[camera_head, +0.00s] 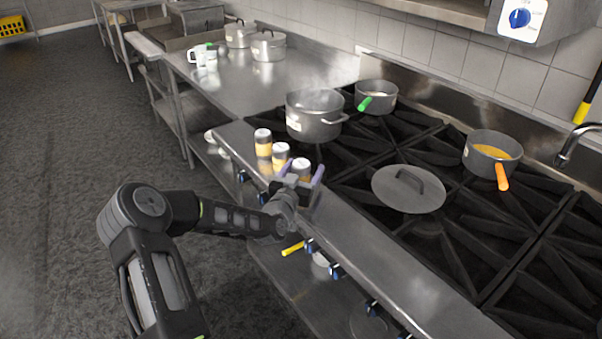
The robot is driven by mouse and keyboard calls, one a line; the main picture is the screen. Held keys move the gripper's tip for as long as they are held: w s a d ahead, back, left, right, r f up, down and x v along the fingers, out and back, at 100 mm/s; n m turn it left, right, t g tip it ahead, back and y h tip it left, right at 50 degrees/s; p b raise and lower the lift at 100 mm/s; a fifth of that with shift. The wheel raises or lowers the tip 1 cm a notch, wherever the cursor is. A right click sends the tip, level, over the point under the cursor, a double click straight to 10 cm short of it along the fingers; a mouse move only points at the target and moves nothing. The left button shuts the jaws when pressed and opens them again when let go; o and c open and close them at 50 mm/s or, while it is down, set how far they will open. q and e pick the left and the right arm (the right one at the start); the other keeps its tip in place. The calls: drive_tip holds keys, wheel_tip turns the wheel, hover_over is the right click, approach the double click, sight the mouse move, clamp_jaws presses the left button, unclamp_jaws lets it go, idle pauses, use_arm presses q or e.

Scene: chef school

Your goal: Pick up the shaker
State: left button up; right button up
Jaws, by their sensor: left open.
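Three small shakers with pale caps and yellowish bodies stand in a row on the steel ledge at the stove's front. The left shaker (263,143) and the middle shaker (280,157) are clear of my gripper. The right shaker (301,168) is partly hidden behind my left gripper (303,184). The gripper is open, with its fingers at or just in front of the right shaker. I cannot tell whether they touch it. My right gripper is not in view.
A large steaming pot (314,114), a green-handled pan (376,96), an orange-handled pan (491,152) and a lid (408,188) sit on the black stove grates. Blue knobs (336,270) line the stove front. The ledge (400,265) to the right is clear.

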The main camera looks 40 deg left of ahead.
use_arm(q)
drive_tip(key=shift+w, duration=0.2)
drive_tip(key=shift+c, duration=0.3)
clamp_jaws()
idle(0.8)
drive_tip(key=shift+r, duration=0.15)
wheel_tip(320, 180, up, 10)
drive_tip(key=shift+f+b, duration=0.2)
drive_tip(key=shift+b, duration=0.7)
drive_tip(key=shift+r, duration=0.1)
wheel_tip(320, 180, up, 5)
drive_tip(key=shift+f+p, duration=0.1)
drive_tip(key=shift+p, duration=0.95)
